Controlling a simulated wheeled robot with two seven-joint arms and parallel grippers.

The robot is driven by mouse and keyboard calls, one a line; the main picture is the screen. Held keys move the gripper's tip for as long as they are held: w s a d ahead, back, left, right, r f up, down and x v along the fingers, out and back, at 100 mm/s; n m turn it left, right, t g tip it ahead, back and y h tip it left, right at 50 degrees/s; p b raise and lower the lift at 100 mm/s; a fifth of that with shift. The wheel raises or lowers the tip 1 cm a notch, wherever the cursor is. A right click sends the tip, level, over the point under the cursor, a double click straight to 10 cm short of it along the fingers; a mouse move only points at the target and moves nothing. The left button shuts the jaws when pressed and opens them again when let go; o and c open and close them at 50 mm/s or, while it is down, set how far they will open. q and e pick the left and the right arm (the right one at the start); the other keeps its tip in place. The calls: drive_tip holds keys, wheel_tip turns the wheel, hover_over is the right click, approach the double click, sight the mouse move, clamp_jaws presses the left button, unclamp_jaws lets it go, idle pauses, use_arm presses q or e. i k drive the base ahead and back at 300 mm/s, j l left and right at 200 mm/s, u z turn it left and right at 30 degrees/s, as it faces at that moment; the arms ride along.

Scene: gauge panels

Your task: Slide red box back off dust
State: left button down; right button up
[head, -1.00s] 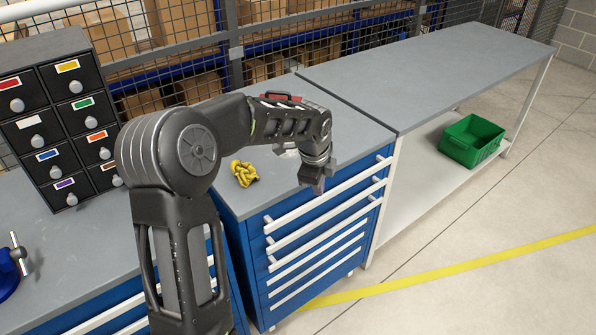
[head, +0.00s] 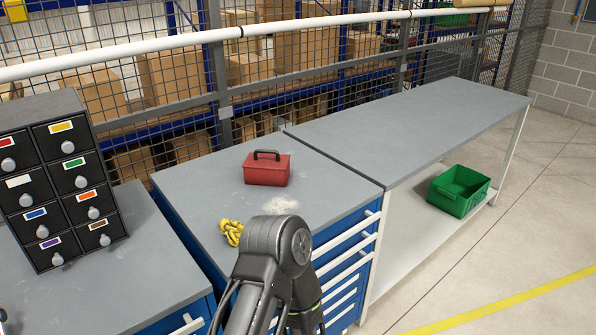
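The red box (head: 267,170), with a black handle on top, stands upright on the grey top of the blue drawer cabinet (head: 203,184). A pale patch of dust (head: 280,206) lies on the cabinet top, nearer to me than the box. A narrow strip of bare grey top shows between box and dust. One of my arms rises from the bottom edge, its joint in front of the cabinet's near edge. Neither gripper can be seen, and nothing of mine touches the box in view.
A yellow crumpled cloth or rope (head: 231,232) lies left of the dust. A black drawer unit (head: 62,180) stands on the left bench. A clear grey table (head: 420,130) adjoins on the right, with a green bin (head: 459,190) on its lower shelf. A mesh fence stands behind.

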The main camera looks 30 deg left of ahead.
sight(252, 176)
drive_tip(key=i+u, duration=0.1)
drive_tip(key=u, duration=0.65)
drive_tip(key=i+l+u, duration=0.35)
drive_tip(key=l+u, duration=0.2)
drive_tip(key=i+l+u, duration=0.1)
drive_tip(key=l+u, duration=0.15)
drive_tip(key=i+l+u, duration=0.1)
drive_tip(key=l+u, duration=0.2)
drive_tip(key=i+l, duration=0.1)
drive_tip(key=l, duration=0.35)
drive_tip(key=i+l, duration=0.1)
drive_tip(key=l, duration=0.35)
drive_tip(key=i+l+u, duration=0.1)
drive_tip(key=l, duration=0.8)
drive_tip(key=i, duration=0.05)
